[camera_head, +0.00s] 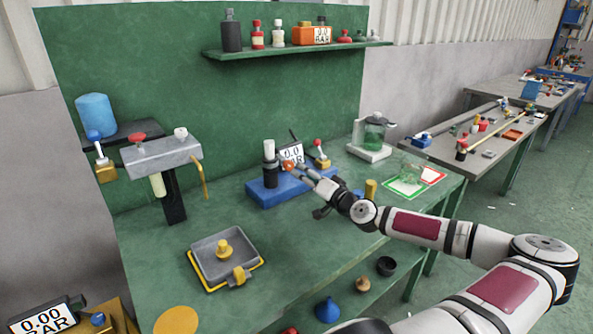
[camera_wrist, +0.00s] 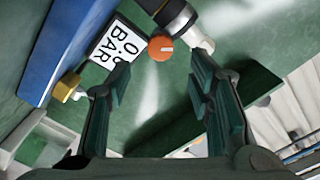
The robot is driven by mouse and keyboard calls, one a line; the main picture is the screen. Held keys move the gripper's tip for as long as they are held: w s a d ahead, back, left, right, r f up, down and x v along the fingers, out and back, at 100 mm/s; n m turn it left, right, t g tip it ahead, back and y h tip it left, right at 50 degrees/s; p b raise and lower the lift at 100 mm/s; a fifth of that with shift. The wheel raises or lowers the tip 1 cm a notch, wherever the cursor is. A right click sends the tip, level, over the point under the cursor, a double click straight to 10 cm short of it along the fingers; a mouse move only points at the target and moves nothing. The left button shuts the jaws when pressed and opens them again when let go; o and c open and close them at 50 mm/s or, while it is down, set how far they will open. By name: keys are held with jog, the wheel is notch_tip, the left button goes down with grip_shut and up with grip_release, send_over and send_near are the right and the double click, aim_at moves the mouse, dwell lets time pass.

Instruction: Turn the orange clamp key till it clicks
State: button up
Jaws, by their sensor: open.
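The orange clamp key (camera_wrist: 161,48) is a round knob with a pale line across its face. It sits beside a black and silver cylinder (camera_wrist: 174,17) and a white display reading 0.0 BAR (camera_wrist: 116,43). In the head view the orange key (camera_head: 287,167) is on the blue-based unit (camera_head: 268,192), at the tip of my gripper (camera_head: 302,170). My gripper (camera_wrist: 161,75) is open in the wrist view, its dark ribbed fingers apart with nothing between them. The key shows just beyond the fingertips, between their lines. I cannot tell whether a finger touches it.
A small lever with a red knob (camera_head: 319,145) on a yellow block stands right of the display. A glass jug on a white stand (camera_head: 374,135) is behind. A grey tray (camera_head: 226,255) lies front left. A shelf (camera_head: 300,48) hangs above. The bench between tray and unit is clear.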

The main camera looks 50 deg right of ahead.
jog(key=v, duration=0.4)
jog(key=shift+s+a, duration=0.1)
jog(key=shift+s, duration=0.25)
jog(key=shift+r, duration=0.1)
